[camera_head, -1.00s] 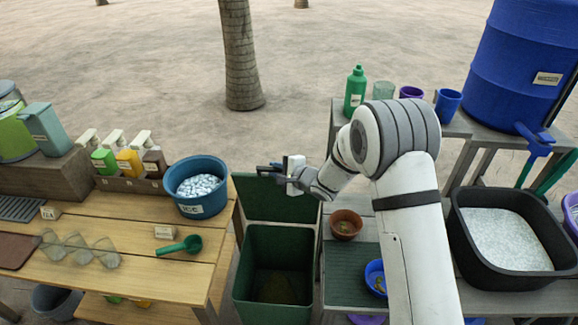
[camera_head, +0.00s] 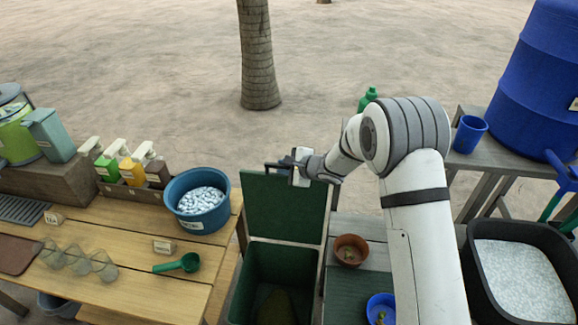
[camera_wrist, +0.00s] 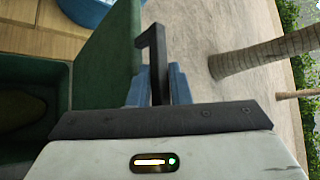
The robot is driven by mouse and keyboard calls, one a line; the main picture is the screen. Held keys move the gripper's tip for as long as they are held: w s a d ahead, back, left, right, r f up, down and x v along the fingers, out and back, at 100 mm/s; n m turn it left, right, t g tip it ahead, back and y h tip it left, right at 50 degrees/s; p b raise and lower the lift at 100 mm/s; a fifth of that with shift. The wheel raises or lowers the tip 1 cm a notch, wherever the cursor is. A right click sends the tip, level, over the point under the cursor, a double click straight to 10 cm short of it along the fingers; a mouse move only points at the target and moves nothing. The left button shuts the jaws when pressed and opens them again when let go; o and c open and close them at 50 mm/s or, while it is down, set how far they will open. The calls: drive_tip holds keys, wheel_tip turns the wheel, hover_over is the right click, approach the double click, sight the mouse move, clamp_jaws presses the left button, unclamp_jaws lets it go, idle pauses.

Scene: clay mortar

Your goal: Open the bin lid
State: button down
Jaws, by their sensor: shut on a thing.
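The green bin (camera_head: 250,290) stands between the two tables, and its dark inside shows from above. Its green bin lid (camera_head: 283,212) is raised, standing up at the far side of the opening with its inner face towards me. My gripper (camera_head: 276,168) is at the lid's top edge and is shut on it. In the wrist view the lid (camera_wrist: 110,55) is seen nearly edge-on, left of a dark hook-shaped bar (camera_wrist: 157,65). The exact contact is partly hidden by the wrist housing.
A blue tub (camera_head: 182,216) of pale pieces stands on the wooden table, close left of the lid. A brown bowl (camera_head: 342,257) and a blue bowl (camera_head: 373,307) are right of the bin. A palm trunk (camera_head: 258,60) stands beyond; the sandy ground around it is open.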

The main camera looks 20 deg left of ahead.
drive_tip(key=shift+s+a+f, duration=0.1)
drive_tip(key=shift+s+a, duration=0.05)
drive_tip(key=shift+s, duration=0.1)
drive_tip(key=c, duration=1.5)
unclamp_jaws()
drive_tip(key=shift+a, duration=0.15)
drive_tip(key=shift+o, duration=0.3)
drive_tip(key=shift+f, duration=0.1)
drive_tip(key=shift+d, duration=0.2)
drive_tip(key=shift+d, duration=0.1)
drive_tip(key=b+v, duration=0.1)
drive_tip(key=v, duration=0.6)
drive_tip(key=shift+r, duration=0.5)
drive_tip(key=shift+s, duration=0.1)
